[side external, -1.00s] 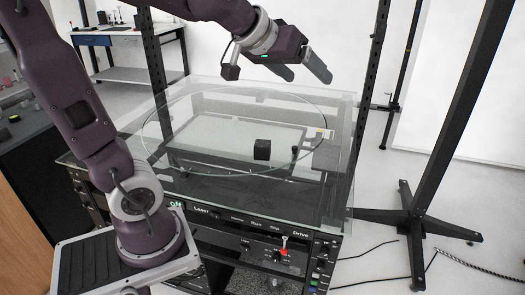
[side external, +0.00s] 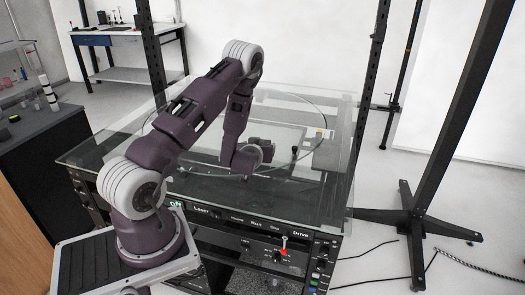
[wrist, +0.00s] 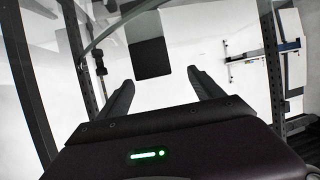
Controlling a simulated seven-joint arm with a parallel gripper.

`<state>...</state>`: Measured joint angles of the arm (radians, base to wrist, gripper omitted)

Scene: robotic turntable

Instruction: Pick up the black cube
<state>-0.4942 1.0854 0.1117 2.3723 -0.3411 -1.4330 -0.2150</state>
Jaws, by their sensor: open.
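The black cube (wrist: 150,58) shows in the wrist view as a dark block ahead of my gripper, just beyond the fingertips. My gripper (wrist: 160,77) is open, with one dark finger on each side of the cube's lower edge and nothing held. The cube lies nearer the left finger than the right.
The glass turntable top (side external: 110,152) sits on a rack with a control panel (side external: 270,224) at its front. Dark upright posts (side external: 375,90) stand behind it. A workbench (side external: 125,37) is at the back left.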

